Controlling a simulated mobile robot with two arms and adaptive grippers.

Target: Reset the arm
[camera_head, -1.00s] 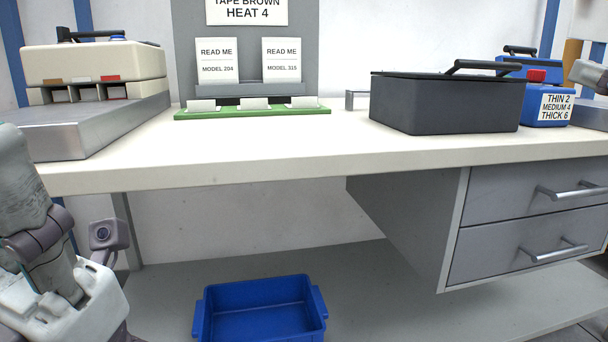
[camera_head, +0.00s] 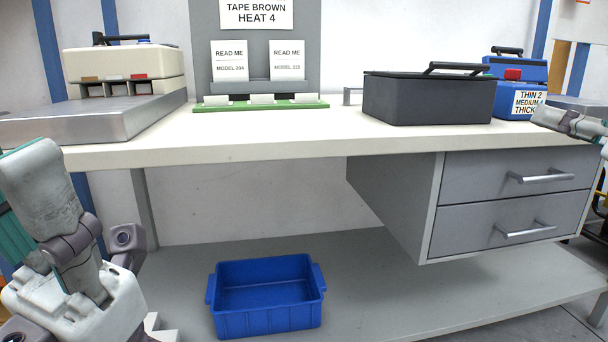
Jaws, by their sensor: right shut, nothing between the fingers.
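My right gripper (camera_head: 542,116) comes in from the right edge, in front of the blue machine on the workbench. Its fingers are shut and I see nothing held in them. Part of my right arm is cut off by the picture's edge. My left arm (camera_head: 50,215) shows at the lower left as white and grey links, below and in front of the bench top. The fingers of my left gripper do not show.
The white workbench (camera_head: 300,141) carries a cream machine (camera_head: 125,64), a grey metal slab (camera_head: 100,119), a green strip with cards (camera_head: 262,105), a dark lidded box (camera_head: 425,100) and a blue machine (camera_head: 515,72). A blue bin (camera_head: 268,318) sits on the lower shelf.

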